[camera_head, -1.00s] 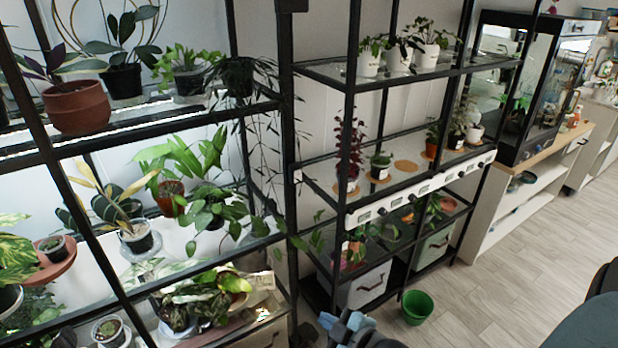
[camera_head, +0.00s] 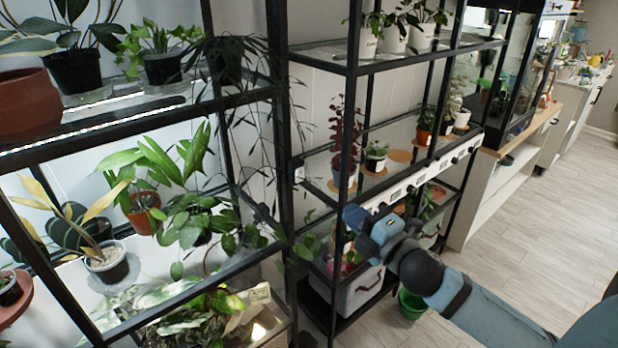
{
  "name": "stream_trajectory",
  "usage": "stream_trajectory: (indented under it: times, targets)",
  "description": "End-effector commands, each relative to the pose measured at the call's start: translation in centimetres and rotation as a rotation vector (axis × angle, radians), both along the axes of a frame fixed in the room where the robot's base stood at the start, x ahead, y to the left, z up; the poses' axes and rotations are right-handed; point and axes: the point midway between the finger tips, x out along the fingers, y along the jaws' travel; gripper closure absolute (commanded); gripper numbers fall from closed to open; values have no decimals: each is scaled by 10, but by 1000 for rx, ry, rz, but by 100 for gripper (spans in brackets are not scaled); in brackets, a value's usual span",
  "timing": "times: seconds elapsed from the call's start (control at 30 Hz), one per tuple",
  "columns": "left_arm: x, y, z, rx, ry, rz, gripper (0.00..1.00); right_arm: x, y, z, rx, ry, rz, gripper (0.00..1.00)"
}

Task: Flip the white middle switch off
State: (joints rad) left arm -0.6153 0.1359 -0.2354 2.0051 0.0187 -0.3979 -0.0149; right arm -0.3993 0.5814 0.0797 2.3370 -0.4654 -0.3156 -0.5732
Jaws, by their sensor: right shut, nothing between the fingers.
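A small white box (camera_head: 298,173), perhaps a switch, sits on the black post at the left end of the middle shelf. A white strip with knobs and small displays (camera_head: 410,187) runs along the front edge of that shelf. Which part is the white middle switch, and its position, is too small to tell. My right gripper (camera_head: 352,216) is shut and empty, in front of the rack just below the strip's left end, right of and lower than the white box. It hides part of the strip and the lower shelf. My left gripper is not in view.
Potted plants stand on the middle shelf (camera_head: 318,186), and trailing stems hang left of the post. A white bin (camera_head: 362,290) is on the rack's bottom and a green pot (camera_head: 411,303) on the floor. The wooden floor (camera_head: 540,225) at right is clear.

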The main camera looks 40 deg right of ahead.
Motion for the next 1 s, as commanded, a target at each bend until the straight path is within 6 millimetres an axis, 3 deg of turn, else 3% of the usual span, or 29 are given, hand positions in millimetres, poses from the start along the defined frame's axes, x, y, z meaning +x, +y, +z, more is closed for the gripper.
stream_trajectory:
  times: [0.17,0.33,1.0]
  targets:
    - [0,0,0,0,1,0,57,2,0,0,2,1,0,100]
    - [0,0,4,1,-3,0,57,17,1,3,2,-1,0,100]
    - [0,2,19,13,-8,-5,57,127,10,17,3,0,-1,100]
